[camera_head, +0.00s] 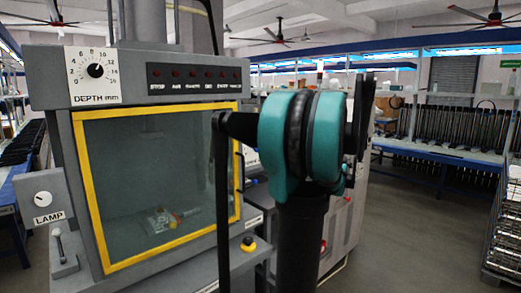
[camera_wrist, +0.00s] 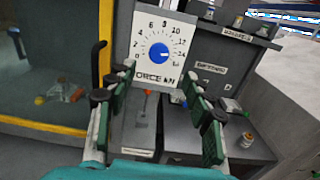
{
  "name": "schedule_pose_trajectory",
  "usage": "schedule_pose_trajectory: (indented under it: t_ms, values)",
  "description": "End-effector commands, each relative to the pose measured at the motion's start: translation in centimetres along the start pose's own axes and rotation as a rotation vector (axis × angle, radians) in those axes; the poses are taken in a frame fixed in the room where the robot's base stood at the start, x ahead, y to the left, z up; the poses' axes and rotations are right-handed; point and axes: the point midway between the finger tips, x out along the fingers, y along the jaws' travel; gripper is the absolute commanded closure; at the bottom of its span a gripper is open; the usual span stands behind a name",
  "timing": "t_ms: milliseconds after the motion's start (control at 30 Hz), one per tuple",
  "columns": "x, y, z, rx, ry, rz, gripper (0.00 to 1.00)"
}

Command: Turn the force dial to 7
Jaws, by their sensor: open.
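The force dial shows in the wrist view as a blue round knob (camera_wrist: 158,53) on a white plate (camera_wrist: 176,73). Its scale runs around the knob in even numbers, and the knob's pointer is too small to read. The plate's label reads "ORCE kN", its first letter hidden by a finger. My gripper (camera_wrist: 158,82) is open, with one finger on each side below the knob. Nothing is between the fingers, and they appear apart from the knob. In the head view my arm hides the force dial and the gripper.
A press with a yellow-framed window (camera_head: 158,108) stands at the left, with a black handle (camera_wrist: 97,62) near my left finger. A depth dial (camera_head: 95,70) and lamp dial (camera_head: 43,198) are separate. Below the fingers, grey panels carry a lever and buttons.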

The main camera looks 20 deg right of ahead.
Motion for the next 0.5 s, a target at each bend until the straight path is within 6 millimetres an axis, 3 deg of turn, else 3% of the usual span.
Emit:
schedule_pose_trajectory:
  t_ms: [300,500]
  values:
    - [6.4,0.1,0.0,-0.001,0.001,0.003,0.48]
    - [9.3,0.1,0.0,-0.001,0.001,0.002,0.48]
